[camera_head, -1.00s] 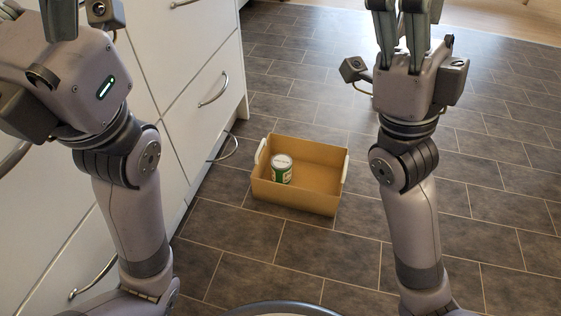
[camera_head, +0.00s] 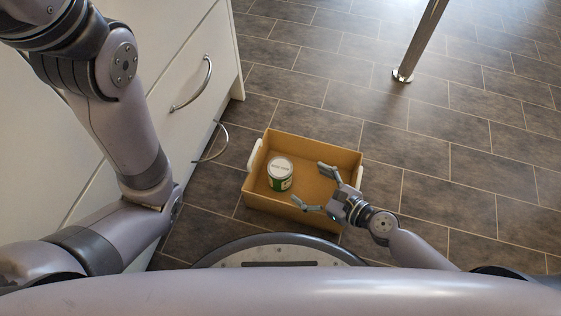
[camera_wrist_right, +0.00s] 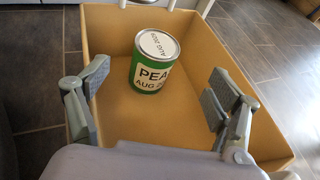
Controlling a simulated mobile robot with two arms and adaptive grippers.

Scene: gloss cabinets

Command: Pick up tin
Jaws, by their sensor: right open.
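The tin (camera_head: 280,173) is green and white with a pale lid. It stands upright in the left part of an open tan box (camera_head: 316,143) on the floor. In the right wrist view the tin (camera_wrist_right: 154,62) shows a label reading "PEA" and stands beyond the fingers. My right gripper (camera_head: 313,188) is open over the box, to the right of the tin, its fingers pointing towards it. In the right wrist view nothing is between the fingers of the gripper (camera_wrist_right: 150,95). My left gripper is out of view; only my left arm shows.
White cabinets with drawers (camera_head: 150,70) and metal handles (camera_head: 194,84) stand close to the left of the box. A metal leg (camera_head: 420,40) stands on the floor at the upper right. The tiled floor (camera_head: 450,150) to the right is clear.

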